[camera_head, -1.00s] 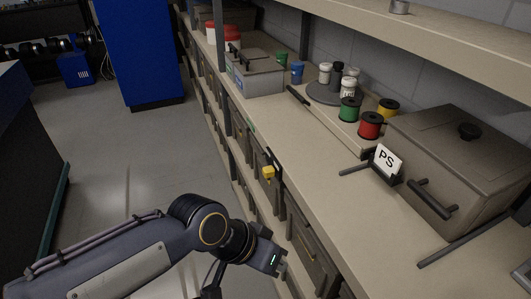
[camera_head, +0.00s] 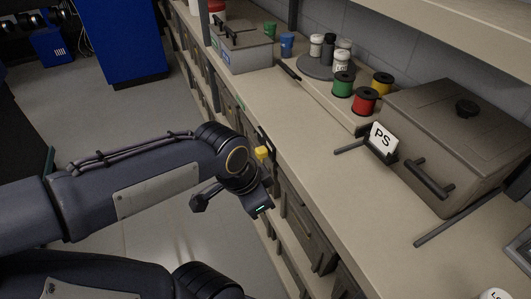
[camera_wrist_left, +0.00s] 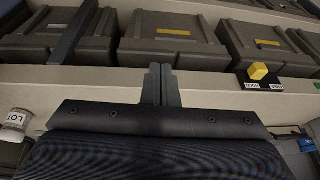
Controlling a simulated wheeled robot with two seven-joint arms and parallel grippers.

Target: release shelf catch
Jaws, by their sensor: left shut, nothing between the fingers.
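The shelf catch is a small yellow block (camera_head: 262,153) on a black plate at the shelf's front edge. In the left wrist view the yellow block (camera_wrist_left: 258,71) sits right of my fingers, on a black plate with white labels. My left gripper (camera_wrist_left: 160,72) is shut and empty, its two fingers pressed together and pointing at the shelf edge. The fingers are apart from the catch. In the head view the left wrist is just below and in front of the catch, and the fingertips are hard to make out. My right gripper is not in view.
Grey-brown lidded bins (camera_wrist_left: 172,35) stand behind the shelf edge. On the counter are a large lidded box (camera_head: 455,130) with a PS card (camera_head: 382,138), red (camera_head: 364,101) and green spools, and a grey caddy (camera_head: 240,52). The aisle floor (camera_head: 115,110) at left is open.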

